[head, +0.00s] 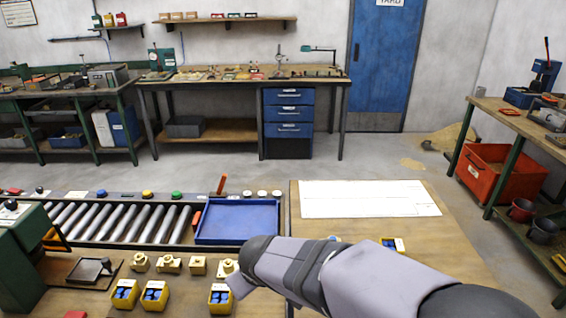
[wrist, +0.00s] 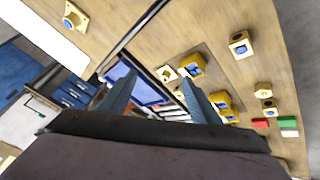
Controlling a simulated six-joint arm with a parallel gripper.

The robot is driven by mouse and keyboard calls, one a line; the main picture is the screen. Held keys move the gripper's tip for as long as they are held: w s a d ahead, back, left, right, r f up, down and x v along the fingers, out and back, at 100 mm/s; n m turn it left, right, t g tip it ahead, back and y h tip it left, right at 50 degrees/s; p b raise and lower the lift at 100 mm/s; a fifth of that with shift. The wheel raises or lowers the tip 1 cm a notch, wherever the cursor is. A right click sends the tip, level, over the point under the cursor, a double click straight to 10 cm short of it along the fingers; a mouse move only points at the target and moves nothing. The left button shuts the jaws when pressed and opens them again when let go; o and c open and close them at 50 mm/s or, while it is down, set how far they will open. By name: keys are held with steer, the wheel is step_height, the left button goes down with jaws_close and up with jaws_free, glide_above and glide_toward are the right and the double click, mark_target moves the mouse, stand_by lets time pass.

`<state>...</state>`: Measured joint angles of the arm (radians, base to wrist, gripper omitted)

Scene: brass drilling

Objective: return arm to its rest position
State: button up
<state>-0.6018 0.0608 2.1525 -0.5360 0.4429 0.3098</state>
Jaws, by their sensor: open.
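My arm (head: 330,270) reaches in from the lower right of the head view, low over the workbench. Its far end bends down near the brass parts, and the fingers cannot be made out there. In the wrist view my gripper (wrist: 160,77) has its two fingers spread apart with nothing held between them. The bench with brass parts and yellow boxes lies beyond the fingertips. No marker of a rest position shows.
A blue tray (head: 238,222) sits beside the roller conveyor (head: 125,222). Several brass parts (head: 169,264) and yellow boxes with blue contents (head: 155,295) stand in front. A white sheet (head: 369,198) lies on the right bench. A box (head: 393,244) is close behind my arm.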

steer(key=s+d+f+m+g+h, duration=0.1)
steer(key=s+d+f+m, duration=0.1)
steer(key=d, duration=0.4)
steer(key=s+d+f+m+g, duration=0.1)
steer(key=s+d+f+m, duration=0.1)
steer(key=d, duration=0.5)
steer(key=s+d+f+m+g+h+b, duration=0.1)
steer(key=s+d+f+m, duration=0.1)
steer(key=d, duration=0.5)
steer(key=shift+s+d+m+h, duration=0.1)
steer(key=shift+s+m+h, duration=0.2)
steer(key=shift+s+m, duration=0.15)
steer(key=s, duration=0.1)
steer(key=s+d+f, duration=0.1)
steer(key=s+g, duration=0.1)
steer(key=shift+s+d+f+m, duration=0.1)
steer(key=shift+d+f+m, duration=0.15)
steer(key=shift+d+m, duration=0.15)
steer(key=s+a+f+g+y+b, duration=0.1)
steer(key=s+f+g, duration=0.1)
steer(key=s, duration=0.5)
steer(key=shift+s+a+f, duration=0.25)
steer(key=shift+s+f, duration=0.05)
steer(key=shift+f, duration=0.6)
